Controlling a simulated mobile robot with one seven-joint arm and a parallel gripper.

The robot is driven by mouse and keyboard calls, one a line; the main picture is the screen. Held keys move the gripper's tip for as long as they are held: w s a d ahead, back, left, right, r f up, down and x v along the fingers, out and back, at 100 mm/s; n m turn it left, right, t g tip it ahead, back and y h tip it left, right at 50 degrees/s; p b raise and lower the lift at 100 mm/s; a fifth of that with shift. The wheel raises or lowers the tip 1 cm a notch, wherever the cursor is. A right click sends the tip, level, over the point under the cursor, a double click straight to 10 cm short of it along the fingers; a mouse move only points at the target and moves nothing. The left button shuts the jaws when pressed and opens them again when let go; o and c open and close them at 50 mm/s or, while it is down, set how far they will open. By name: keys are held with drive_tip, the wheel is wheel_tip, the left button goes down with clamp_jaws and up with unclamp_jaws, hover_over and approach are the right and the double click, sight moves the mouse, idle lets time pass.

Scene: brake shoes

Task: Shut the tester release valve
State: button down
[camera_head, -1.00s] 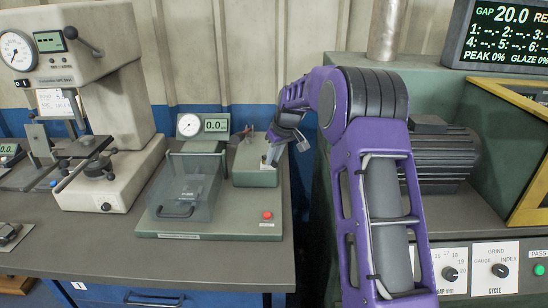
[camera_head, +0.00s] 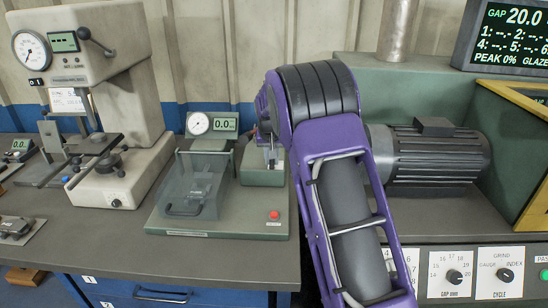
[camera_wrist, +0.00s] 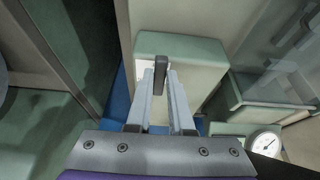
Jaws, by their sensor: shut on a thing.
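The tester stands on the bench (camera_head: 75,232) as a grey-green base plate (camera_head: 235,225) with a clear-walled box, a dial gauge (camera_head: 198,123) and a green block (camera_head: 262,175) at its back right. In the wrist view, a dark upright lever (camera_wrist: 161,62) stands in front of the pale green block (camera_wrist: 195,50); it looks like the release valve's handle. My gripper (camera_wrist: 160,80) is shut on this lever, with a silver finger on each side. In the head view my purple arm hides most of the gripper and the lever. I cannot tell the valve's setting.
A red button (camera_head: 273,215) sits at the plate's front right. The clear box (camera_head: 192,185) is left of the green block. A large press-like gauge (camera_head: 105,90) stands further left. A green machine with a motor (camera_head: 435,155) is close on the right of my arm.

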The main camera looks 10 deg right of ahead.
idle(0.3)
drive_tip(key=c, duration=0.8)
unclamp_jaws()
drive_tip(key=shift+a, duration=0.1)
drive_tip(key=p+v, duration=0.1)
drive_tip(key=v, duration=1.6)
drive_tip(key=shift+r, duration=0.25)
drive_tip(key=shift+a, duration=0.1)
